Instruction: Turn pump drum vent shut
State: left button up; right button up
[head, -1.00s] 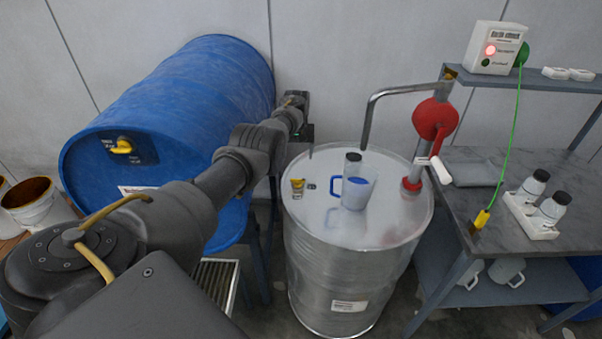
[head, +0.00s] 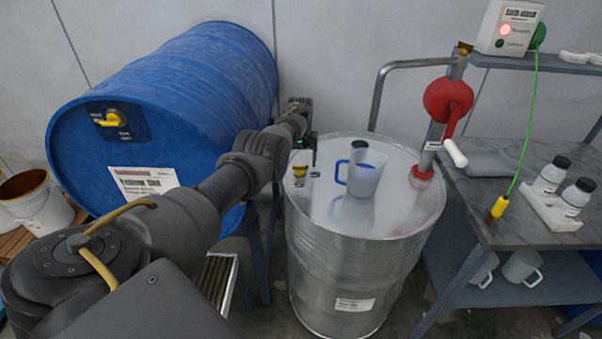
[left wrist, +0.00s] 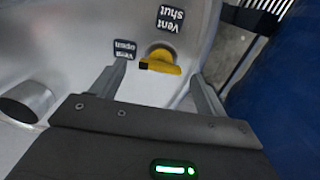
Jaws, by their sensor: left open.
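The silver pump drum (head: 352,255) stands upright. Its small yellow vent handle (head: 300,171) is on the left of the lid. In the left wrist view the vent handle (left wrist: 163,66) lies sideways, its black tip toward the left, near the "Vent open" label (left wrist: 124,50). The "Vent shut" label (left wrist: 171,18) is above the handle. My left gripper (left wrist: 158,73) is open, with one finger on each side of the handle in the picture; I cannot tell whether they touch it. In the head view my left gripper (head: 312,152) is over the lid's left edge. My right gripper is not in view.
A jug with a blue handle (head: 362,174) stands mid-lid, with a black-capped thing behind it. The red hand pump (head: 448,100) rises at the lid's right. A blue drum (head: 190,90) lies at the left, and a grey bench (head: 510,205) stands at the right.

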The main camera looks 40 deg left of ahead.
pick_arm(q)
jog(key=shift+f+b, duration=0.35)
jog(key=shift+f, duration=0.45)
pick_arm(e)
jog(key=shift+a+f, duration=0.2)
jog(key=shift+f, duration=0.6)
pick_arm(q)
jog(key=shift+r, duration=0.1)
jog(key=c, duration=1)
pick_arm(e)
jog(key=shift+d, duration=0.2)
